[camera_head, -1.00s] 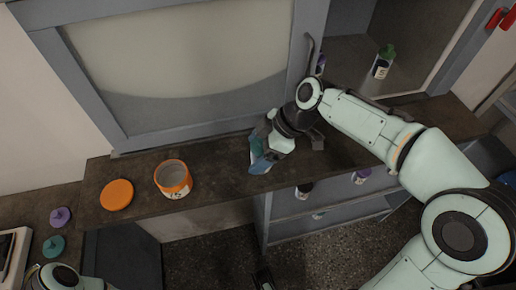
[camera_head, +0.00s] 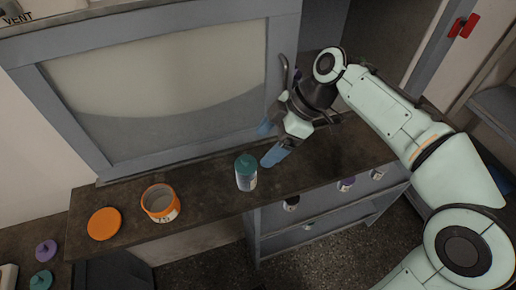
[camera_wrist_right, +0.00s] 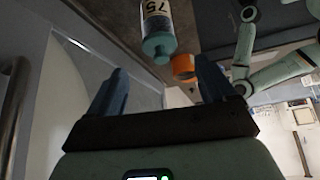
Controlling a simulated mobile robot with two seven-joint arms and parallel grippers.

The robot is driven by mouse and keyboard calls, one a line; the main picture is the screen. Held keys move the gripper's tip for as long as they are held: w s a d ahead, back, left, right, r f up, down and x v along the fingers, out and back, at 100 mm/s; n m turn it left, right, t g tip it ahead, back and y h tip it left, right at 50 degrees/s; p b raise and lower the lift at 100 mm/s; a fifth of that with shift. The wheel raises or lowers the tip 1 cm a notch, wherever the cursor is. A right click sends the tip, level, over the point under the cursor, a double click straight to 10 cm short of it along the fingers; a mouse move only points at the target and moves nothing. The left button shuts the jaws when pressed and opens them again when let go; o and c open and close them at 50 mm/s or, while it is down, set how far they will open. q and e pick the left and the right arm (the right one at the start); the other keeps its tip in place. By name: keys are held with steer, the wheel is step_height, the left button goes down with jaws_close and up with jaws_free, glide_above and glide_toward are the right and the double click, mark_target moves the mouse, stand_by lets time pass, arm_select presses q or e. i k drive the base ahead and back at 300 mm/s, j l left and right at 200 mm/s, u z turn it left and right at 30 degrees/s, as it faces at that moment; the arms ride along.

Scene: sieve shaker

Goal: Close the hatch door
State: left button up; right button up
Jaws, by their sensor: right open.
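The hatch door (camera_head: 160,82) is a large grey-blue framed panel with a pale window, at the left of the head view. Its upright bar handle (camera_head: 284,72) is on its right edge; a bar also shows at the left of the right wrist view (camera_wrist_right: 12,110). A dark opening (camera_head: 385,40) shows right of the door. My right gripper (camera_head: 270,142) is open and empty just below the handle, above the ledge, its blue fingers apart. My left gripper does not show in the head view; an arm shows in the wrist view, its gripper unclear.
A teal-capped bottle (camera_head: 246,173) stands upright on the dark ledge (camera_head: 210,190), close by the right gripper's fingers. An open orange jar (camera_head: 160,203) and orange lid (camera_head: 104,223) are further left. Purple (camera_head: 46,250) and teal (camera_head: 41,280) stoppers lie at lower left.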

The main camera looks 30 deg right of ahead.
mark_target(117, 146)
steer(key=k, duration=1)
